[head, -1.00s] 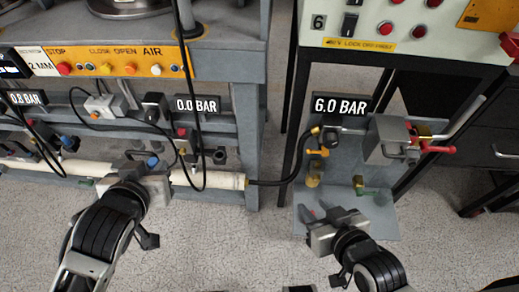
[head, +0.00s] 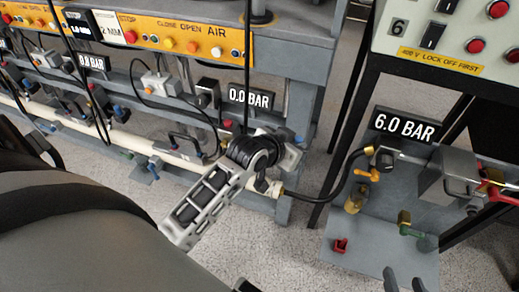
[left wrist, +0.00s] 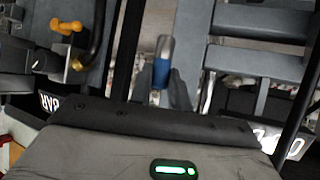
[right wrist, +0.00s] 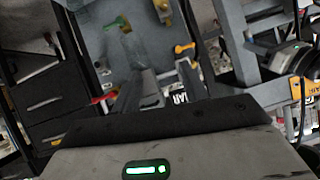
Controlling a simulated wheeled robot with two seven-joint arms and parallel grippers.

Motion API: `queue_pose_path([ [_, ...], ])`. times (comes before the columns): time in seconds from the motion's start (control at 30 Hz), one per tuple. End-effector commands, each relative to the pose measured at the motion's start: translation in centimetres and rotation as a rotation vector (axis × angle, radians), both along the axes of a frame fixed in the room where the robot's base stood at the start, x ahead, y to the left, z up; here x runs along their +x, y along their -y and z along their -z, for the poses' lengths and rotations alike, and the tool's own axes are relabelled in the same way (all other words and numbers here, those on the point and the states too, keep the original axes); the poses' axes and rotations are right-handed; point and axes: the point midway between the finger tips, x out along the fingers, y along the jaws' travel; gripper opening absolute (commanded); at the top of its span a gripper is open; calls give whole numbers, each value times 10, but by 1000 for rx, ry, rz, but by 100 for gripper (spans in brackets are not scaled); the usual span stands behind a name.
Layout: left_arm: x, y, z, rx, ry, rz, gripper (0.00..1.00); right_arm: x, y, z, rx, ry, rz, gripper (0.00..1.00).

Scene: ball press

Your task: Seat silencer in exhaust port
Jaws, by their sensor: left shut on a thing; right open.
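My left gripper (left wrist: 168,90) is shut on a small blue and grey piece (left wrist: 161,72) in the left wrist view. I cannot tell for sure that this piece is the silencer. In the head view my left arm's wrist hides the fingertips, near the right end of the cream pipe (head: 262,198). A brass cylinder (head: 356,198) and a brass fitting with a green lever (head: 411,231) stand at that plate. I cannot make out which opening is the exhaust port.
The grey plate (head: 375,258) bears a small red part (head: 340,245). An orange valve handle (head: 367,174) and a black hose (head: 335,192) lie above and left of the brass cylinder. A red lever (head: 500,195) juts out at right. A 6.0 BAR display (head: 405,126) hangs above.

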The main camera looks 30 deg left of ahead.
Motion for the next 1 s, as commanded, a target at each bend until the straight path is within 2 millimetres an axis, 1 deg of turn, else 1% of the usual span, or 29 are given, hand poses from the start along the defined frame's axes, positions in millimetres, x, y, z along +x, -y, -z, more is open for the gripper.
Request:
queue_pose_path([
  [0.03, 0, -16, 8, 8, -2, -2, 0, 1, 0, 2, 0, 5, 0, 44],
  [0.23, 2, -66, 31, 6, -2, -3, 0, 2, 0, 6, -2, 18, -1, 44],
  [0.3, 3, -76, 47, 3, -5, -2, 0, 2, 0, 11, -3, 22, -2, 44],
  [0.4, 4, -91, 63, 2, -4, -2, 0, 2, -1, 13, -3, 31, -4, 44],
  [0.5, 4, -100, 73, 3, -2, -3, 0, 2, -1, 12, -5, 40, -8, 44],
  [0.73, 5, -110, 84, 1, -1, -2, 0, -1, -1, 16, -10, 38, -13, 44],
  [0.8, 5, -116, 92, 2, -3, -4, 0, -1, -1, 18, -10, 40, -15, 44],
  [0.9, 4, -113, 110, -1, -3, -3, 0, -3, -2, 25, -5, 31, -20, 44],
  [1.0, 5, -114, 118, 0, 0, -4, 0, -2, -5, 32, -3, 14, -27, 44],
])
